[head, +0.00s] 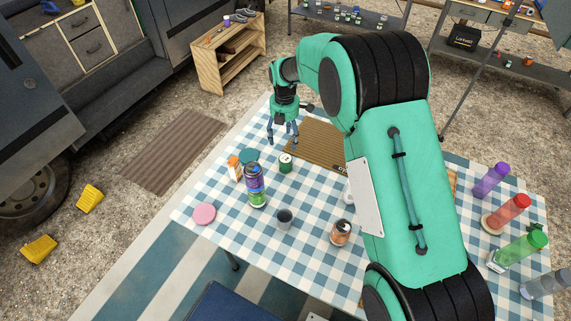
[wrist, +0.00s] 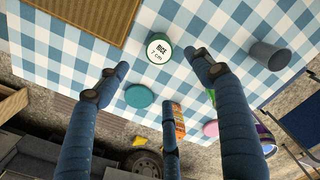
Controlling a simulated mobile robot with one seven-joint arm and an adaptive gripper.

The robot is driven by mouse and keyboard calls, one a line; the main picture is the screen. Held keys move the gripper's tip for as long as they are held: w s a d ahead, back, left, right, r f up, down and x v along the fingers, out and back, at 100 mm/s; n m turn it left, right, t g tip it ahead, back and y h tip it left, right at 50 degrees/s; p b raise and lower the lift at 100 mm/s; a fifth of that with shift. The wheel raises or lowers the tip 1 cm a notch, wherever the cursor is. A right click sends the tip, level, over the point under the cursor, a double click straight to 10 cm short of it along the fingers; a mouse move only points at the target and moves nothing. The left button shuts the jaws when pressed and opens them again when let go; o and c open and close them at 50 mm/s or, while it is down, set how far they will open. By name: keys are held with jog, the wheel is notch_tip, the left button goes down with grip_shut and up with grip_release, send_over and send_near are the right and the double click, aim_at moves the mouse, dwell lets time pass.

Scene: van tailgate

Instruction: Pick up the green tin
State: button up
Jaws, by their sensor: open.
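The green tin (head: 285,163) is a small round tin with a pale label, standing on the blue-and-white checked table (head: 310,258). In the wrist view the tin (wrist: 158,48) shows its top, marked "RICE 7 cm", inside a green rim. My gripper (head: 283,140) is above the table, just beyond the tin in the head view. In the wrist view its blue fingers (wrist: 157,66) are spread wide and empty. The tin shows between and beyond the two upper fingertips, apart from them.
A teal disc (head: 249,156), an orange-and-white box (head: 234,168) and a tall colourful can (head: 255,184) stand left of the tin. A grey cup (head: 284,218), a copper-coloured can (head: 341,232) and a pink disc (head: 204,213) are nearer. A brown mat (head: 312,142) lies to the right.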

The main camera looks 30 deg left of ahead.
aim_at(285, 158)
jog(key=shift+f+b, duration=0.85)
jog(key=shift+f, duration=3.4)
jog(key=shift+f, duration=0.1)
jog(key=shift+w+d+f+b, duration=0.1)
jog(key=shift+f+b, duration=0.85)
jog(key=shift+f, duration=1.6)
jog(key=c, duration=1.3)
